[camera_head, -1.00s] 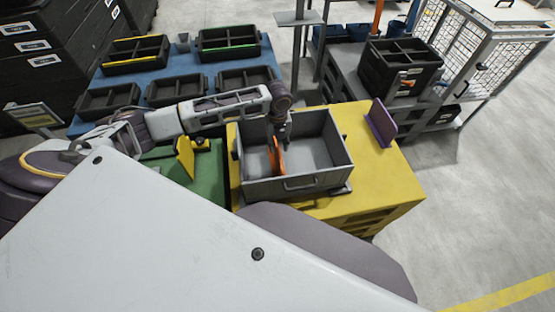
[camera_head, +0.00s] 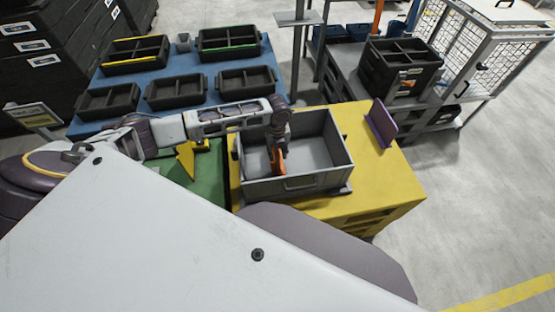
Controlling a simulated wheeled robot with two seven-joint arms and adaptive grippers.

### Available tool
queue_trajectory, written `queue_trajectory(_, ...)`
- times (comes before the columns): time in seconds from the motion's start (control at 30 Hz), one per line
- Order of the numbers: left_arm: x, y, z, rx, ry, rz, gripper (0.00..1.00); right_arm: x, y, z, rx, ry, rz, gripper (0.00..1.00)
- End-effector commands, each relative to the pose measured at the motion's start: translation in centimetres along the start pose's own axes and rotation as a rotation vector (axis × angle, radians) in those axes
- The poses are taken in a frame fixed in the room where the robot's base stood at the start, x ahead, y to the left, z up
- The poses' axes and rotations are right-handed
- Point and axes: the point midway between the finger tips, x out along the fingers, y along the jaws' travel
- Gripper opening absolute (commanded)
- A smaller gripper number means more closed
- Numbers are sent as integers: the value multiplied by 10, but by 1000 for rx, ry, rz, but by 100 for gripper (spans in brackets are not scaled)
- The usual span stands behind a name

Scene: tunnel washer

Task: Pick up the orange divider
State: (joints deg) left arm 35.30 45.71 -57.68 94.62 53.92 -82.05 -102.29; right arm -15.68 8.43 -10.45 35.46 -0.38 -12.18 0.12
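The orange divider (camera_head: 280,165) stands upright inside the grey bin (camera_head: 310,183), toward its left part. The bin sits on the yellow table. My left arm reaches in from the left, and my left gripper (camera_head: 277,148) points down into the bin at the top of the divider. The fingers overlap the divider's upper part, so only its lower part shows clearly. The fingers are too small and dark to tell whether they are closed on it. My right gripper is out of view.
A purple divider (camera_head: 381,124) stands on the yellow table (camera_head: 395,180), right of the bin. A yellow divider (camera_head: 186,158) stands on the green surface (camera_head: 207,178) at left. Black trays (camera_head: 172,92) lie on the blue table behind. Bin walls surround the gripper.

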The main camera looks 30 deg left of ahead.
Motion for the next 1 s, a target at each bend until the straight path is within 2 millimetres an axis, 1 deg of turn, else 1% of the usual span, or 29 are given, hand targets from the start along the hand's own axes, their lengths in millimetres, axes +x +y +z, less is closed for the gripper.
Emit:
queue_trajectory(0.13, 0, 0, 0, 0, 0, 0, 34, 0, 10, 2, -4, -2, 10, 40)
queue_trajectory(0.17, 0, 0, 0, 0, 0, 0, 31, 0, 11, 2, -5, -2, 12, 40)
queue_trajectory(0.27, 0, 0, 0, 0, 0, 0, 18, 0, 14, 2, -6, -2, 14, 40)
queue_trajectory(0.4, 0, 0, 0, 0, 0, 0, 0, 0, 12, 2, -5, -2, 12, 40)
queue_trajectory(0.8, -1, 0, 0, 0, 0, 0, 0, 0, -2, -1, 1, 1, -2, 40)
queue_trajectory(1.0, -3, 0, 0, 0, -1, -1, 0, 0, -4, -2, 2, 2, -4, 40)
